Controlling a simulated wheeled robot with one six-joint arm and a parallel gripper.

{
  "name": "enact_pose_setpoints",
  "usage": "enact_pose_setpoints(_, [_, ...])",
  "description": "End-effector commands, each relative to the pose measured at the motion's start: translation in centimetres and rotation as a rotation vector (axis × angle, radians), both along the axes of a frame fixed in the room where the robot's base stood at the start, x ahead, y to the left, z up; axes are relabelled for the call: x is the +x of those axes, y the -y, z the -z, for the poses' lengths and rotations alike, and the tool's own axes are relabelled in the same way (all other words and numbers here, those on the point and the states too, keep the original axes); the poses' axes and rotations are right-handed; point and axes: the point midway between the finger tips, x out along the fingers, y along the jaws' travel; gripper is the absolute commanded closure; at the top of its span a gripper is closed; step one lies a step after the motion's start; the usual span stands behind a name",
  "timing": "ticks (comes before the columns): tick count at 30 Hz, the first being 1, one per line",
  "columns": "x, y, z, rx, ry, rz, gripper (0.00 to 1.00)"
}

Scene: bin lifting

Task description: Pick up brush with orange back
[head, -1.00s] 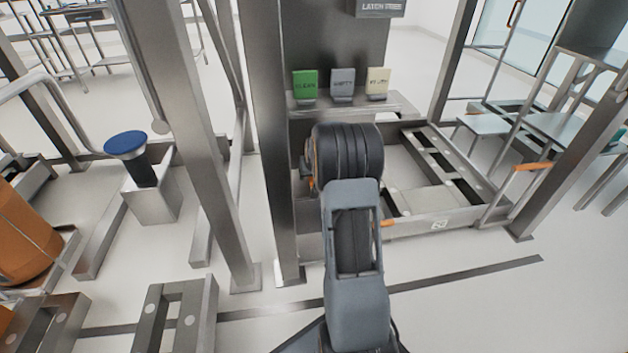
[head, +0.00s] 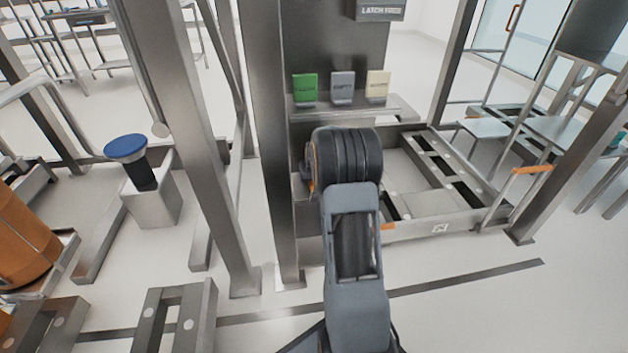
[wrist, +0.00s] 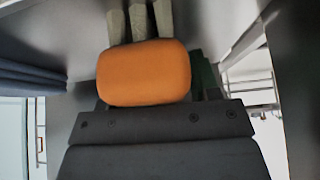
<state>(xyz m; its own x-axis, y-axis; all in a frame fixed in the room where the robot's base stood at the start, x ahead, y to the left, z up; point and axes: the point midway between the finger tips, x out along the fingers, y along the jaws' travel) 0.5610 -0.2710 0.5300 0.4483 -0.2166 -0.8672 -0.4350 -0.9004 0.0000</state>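In the wrist view, a rounded orange block (wrist: 143,72), which looks like the orange back of the brush, sits in the middle just beyond a dark grey bolted part of my gripper.
A metal frame (head: 440,232) stands low at the right. Upright posts stand close left of my arm. A blue-topped pedestal (head: 125,147) is further left.

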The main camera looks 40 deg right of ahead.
Motion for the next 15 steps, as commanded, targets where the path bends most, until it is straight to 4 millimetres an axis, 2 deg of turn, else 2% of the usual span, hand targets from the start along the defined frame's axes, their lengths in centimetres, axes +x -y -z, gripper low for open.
enact_pose_setpoints(2, [-0.01,-0.01,0.03,0.000,-0.001,0.000,0.51])
enact_pose_setpoints(10, [-0.03,-0.01,0.05,0.000,-0.001,0.000,0.77])
enact_pose_setpoints(15, [-0.01,-0.01,0.03,0.000,-0.001,0.000,0.77])
